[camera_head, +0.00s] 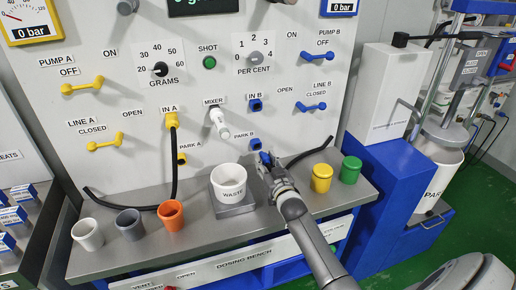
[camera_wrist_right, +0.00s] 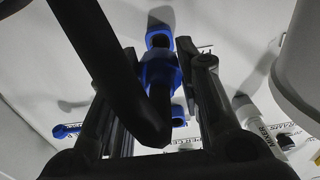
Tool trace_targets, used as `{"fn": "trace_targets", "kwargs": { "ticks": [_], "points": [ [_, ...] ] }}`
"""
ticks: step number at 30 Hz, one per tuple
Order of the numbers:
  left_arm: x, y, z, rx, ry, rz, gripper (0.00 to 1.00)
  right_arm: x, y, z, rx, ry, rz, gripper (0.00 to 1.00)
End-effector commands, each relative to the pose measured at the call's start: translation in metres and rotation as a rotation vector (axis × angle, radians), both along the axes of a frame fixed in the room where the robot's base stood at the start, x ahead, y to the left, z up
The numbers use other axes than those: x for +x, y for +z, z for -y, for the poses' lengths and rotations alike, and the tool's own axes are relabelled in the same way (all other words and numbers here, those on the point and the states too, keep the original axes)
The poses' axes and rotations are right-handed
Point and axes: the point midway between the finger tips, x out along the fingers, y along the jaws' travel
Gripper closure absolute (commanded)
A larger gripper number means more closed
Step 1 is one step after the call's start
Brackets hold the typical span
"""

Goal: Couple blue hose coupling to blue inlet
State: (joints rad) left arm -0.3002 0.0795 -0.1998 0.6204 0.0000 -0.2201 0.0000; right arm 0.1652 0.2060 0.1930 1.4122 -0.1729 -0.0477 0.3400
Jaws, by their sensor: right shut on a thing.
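My right gripper (camera_head: 266,163) is shut on the blue hose coupling (camera_head: 265,157), in front of the panel by the PARK B holder (camera_head: 255,144). In the right wrist view, the coupling (camera_wrist_right: 160,72) sits between the two fingers (camera_wrist_right: 163,75), with the black hose (camera_wrist_right: 130,80) crossing in front. The blue inlet IN B (camera_head: 255,105) is on the panel above the gripper, apart from the coupling, and its opening looks empty. I cannot tell whether the coupling touches the PARK B holder. My left gripper is not in view.
The white mixer spout (camera_head: 219,123) juts out left of IN B. A white waste cup (camera_head: 228,180) stands left of my gripper; yellow (camera_head: 321,178) and green (camera_head: 350,170) cups stand right. A yellow coupling (camera_head: 172,121) with a black hose is on IN A. Blue levers flank IN B's right.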

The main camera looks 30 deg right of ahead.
Motion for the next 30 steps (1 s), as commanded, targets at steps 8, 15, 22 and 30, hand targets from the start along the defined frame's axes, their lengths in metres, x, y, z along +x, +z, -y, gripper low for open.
{"fn": "trace_targets", "kwargs": {
  "ticks": [8,15,22,30],
  "points": [
    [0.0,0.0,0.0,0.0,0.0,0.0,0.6,-0.001,0.0,0.0,0.0,0.0,0.002,1.0],
    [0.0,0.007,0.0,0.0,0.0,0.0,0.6,-0.008,0.001,-0.002,0.0,0.0,-0.001,1.0],
    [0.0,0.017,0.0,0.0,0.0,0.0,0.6,-0.022,0.002,-0.005,0.001,-0.001,0.0,1.0],
    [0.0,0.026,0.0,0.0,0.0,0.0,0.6,-0.036,0.002,-0.009,0.0,0.0,0.001,1.0]
  ]
}}
